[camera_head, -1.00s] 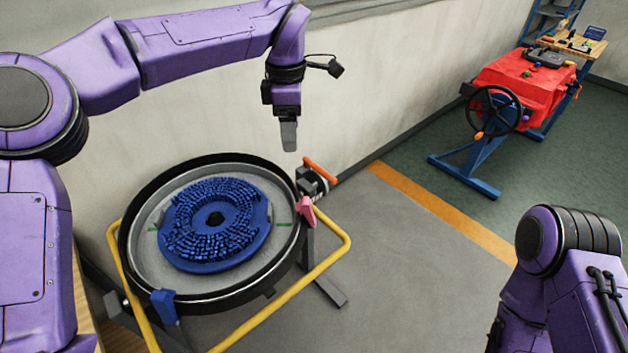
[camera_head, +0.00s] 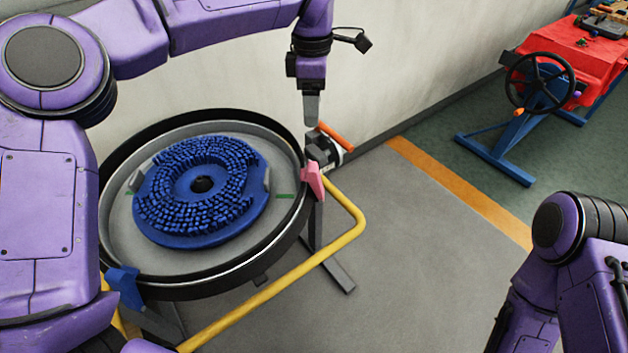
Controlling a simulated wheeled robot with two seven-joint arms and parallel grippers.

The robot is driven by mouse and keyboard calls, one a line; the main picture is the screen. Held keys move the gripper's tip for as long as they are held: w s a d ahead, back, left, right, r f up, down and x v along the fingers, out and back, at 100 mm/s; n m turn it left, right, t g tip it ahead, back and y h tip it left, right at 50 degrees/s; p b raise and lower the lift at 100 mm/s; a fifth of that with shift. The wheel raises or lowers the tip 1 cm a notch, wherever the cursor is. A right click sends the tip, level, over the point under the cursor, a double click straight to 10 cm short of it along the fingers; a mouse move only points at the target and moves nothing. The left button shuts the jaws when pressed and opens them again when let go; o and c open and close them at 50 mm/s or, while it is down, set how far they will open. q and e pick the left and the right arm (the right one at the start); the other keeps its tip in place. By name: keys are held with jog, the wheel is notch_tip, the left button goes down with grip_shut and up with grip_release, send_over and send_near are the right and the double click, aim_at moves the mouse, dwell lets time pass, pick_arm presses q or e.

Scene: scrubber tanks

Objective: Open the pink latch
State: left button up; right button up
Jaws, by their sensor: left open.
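The pink latch (camera_head: 313,180) sits on the right rim of the round black-rimmed tank (camera_head: 117,258). My left gripper (camera_head: 312,112) is above the latch, pointing down, with its fingertips a little above the motor with the orange handle. It is open and empty, apart from the latch; the fingers are seen edge-on. My right arm shows at the lower right, but its gripper is outside the picture.
A blue latch (camera_head: 125,287) sits on the tank's front left rim. A blue bristled disc brush (camera_head: 190,238) lies inside the tank. An orange handle (camera_head: 336,136) stands just behind the pink latch. A yellow rail (camera_head: 290,285) runs around the front.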

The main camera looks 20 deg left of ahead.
pick_arm(q)
jog(key=b, duration=0.5)
send_near(312, 167)
notch_tip(312, 167, down, 9)
jog(key=shift+w+f, duration=0.1)
jog(key=shift+f, duration=0.1)
pick_arm(e)
notch_tip(312, 167, down, 7)
pick_arm(q)
grip_shut()
jog(key=shift+p, duration=0.3)
pick_arm(e)
jog(key=shift+s+r, duration=0.1)
jog(key=shift+r, duration=0.1)
